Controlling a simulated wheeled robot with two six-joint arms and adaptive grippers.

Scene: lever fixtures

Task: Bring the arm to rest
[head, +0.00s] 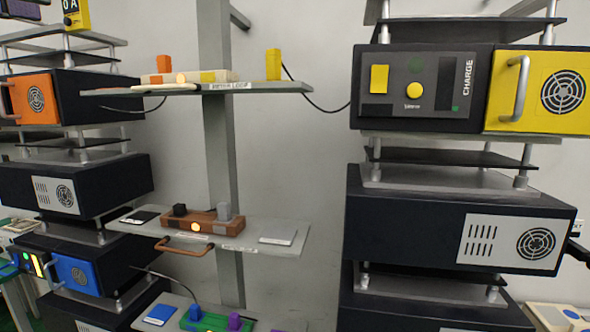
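Neither whole arm shows in the head view. A small dark piece (577,250) cuts in at the right edge. It looks like the tip of my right gripper, but too little shows to tell open from shut. My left gripper is not in view. On the middle shelf (258,241) a brown fixture (200,222) carries a black block (180,210), a grey block (224,210), a lit yellow lamp (196,227) and a copper-brown handle (184,247) at its front.
The upper shelf (290,87) holds orange and yellow blocks. A green fixture (205,320) stands below. Device stacks flank the shelves: a charger (415,90) with a yellow panel at right, an orange-fronted box (35,99) at left. Bare wall shows between.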

